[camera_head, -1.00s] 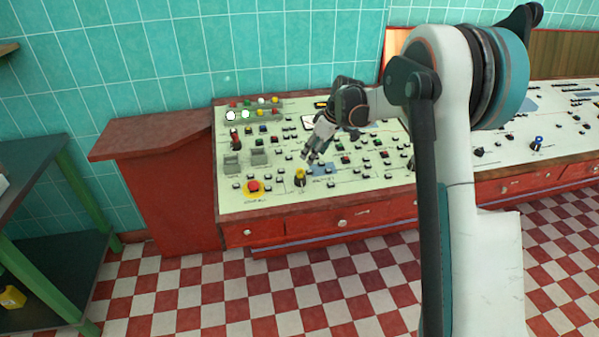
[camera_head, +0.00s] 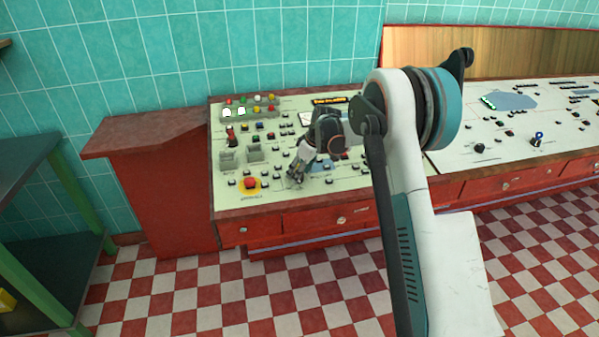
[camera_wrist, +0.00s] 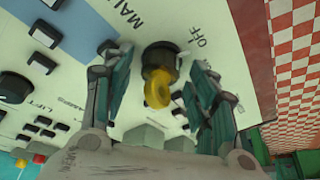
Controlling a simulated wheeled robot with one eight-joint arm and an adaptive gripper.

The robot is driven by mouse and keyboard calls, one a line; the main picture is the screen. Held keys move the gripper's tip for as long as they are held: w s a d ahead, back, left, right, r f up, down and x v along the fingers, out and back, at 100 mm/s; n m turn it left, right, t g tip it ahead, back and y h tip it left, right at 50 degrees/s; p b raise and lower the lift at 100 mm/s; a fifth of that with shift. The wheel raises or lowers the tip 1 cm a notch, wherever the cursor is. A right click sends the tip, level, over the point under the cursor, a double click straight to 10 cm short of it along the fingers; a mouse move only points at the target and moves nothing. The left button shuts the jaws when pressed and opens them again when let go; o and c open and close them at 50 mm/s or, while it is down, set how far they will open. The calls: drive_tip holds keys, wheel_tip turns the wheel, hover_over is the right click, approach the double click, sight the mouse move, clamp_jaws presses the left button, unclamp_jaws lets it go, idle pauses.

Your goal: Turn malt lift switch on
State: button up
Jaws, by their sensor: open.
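The malt lift switch (camera_wrist: 158,78) is a black rotary knob with a yellow handle, seen in the wrist view on the pale panel, with "MAL…" and "OFF" lettering beside it. My gripper (camera_wrist: 160,95) is open, with one finger on each side of the yellow handle. I cannot tell whether either finger touches it. In the head view my gripper (camera_head: 295,178) is low over the front of the control panel (camera_head: 330,195) and hides the switch.
A red emergency button on a yellow base (camera_head: 250,183) sits to the left of my gripper. Several black buttons (camera_wrist: 42,60) lie near the switch. A lever (camera_head: 231,138) stands farther back. A green-framed table (camera_head: 45,220) stands at the far left.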

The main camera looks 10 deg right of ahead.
drive_tip(key=c, duration=1.1)
drive_tip(key=shift+o, duration=0.2)
drive_tip(key=shift+m, duration=0.7)
drive_tip(key=shift+s+a+m+t+h+p, duration=0.1)
drive_tip(key=shift+m+t+h+p, duration=0.25)
drive_tip(key=shift+m, duration=0.5)
drive_tip(key=shift+a+m+t+h+p, duration=0.15)
drive_tip(key=shift+m+h, duration=0.3)
drive_tip(key=shift+m, duration=0.4)
drive_tip(key=shift+m+h, duration=0.7)
drive_tip(key=shift+m, duration=1.5)
